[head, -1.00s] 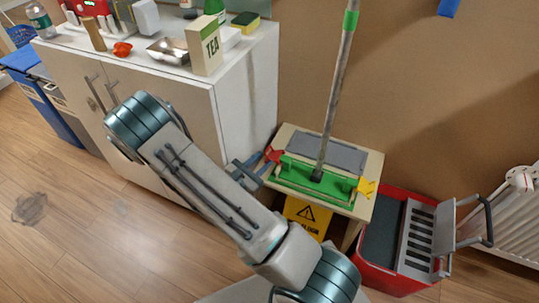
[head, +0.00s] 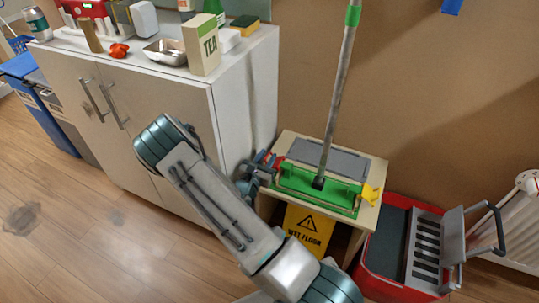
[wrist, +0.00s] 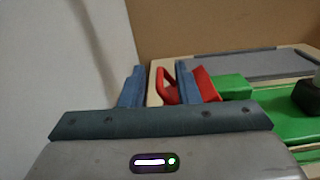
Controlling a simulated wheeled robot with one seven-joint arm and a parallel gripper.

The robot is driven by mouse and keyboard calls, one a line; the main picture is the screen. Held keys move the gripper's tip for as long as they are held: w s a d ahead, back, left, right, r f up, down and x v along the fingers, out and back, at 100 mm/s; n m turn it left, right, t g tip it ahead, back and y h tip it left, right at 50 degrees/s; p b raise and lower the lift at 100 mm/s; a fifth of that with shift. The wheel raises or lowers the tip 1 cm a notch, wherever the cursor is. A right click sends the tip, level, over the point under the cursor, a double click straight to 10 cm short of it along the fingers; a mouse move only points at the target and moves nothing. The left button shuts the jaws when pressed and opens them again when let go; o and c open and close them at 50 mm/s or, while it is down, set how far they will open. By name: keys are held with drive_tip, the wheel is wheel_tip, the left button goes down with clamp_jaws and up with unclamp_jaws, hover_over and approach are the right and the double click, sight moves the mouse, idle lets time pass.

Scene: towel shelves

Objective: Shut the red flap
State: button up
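The red flap (head: 267,159) is at the left end of the green mop head (head: 318,190), mostly hidden behind my gripper in the head view. In the wrist view, the red flap (wrist: 206,85) shows on both sides of my right finger, with a loop-shaped part between the fingers. My gripper (head: 262,168) is at the mop's left end. Its two blue fingers are apart in the wrist view (wrist: 158,85). I cannot tell whether the right finger touches the flap. A yellow flap (head: 370,194) sticks out at the mop head's right end.
The mop's pole (head: 340,85) rises from its head on a small wooden table (head: 375,170) with a grey pad (head: 330,158). A white cabinet (head: 250,95) stands close on the left. A yellow wet-floor sign (head: 308,228) and a red bucket (head: 390,285) stand nearby.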

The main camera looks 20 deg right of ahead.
drive_tip(key=shift+x, duration=1.35)
clamp_jaws()
drive_tip(key=shift+f+n, duration=0.1)
drive_tip(key=shift+n, duration=0.2)
drive_tip(key=n+p, duration=0.1)
drive_tip(key=f+n+p, duration=0.1)
drive_tip(key=n, duration=0.1)
drive_tip(key=shift+w+a+f, duration=0.1)
drive_tip(key=shift+a+f, duration=0.1)
drive_tip(key=shift+f, duration=0.1)
drive_tip(key=shift+d+f+n+p, duration=0.1)
drive_tip(key=shift+f+n+p, duration=0.4)
drive_tip(key=shift+n, duration=0.45)
drive_tip(key=shift+d+f+n+p, duration=0.1)
drive_tip(key=shift+f+n+p, duration=0.35)
drive_tip(key=shift+n, duration=0.5)
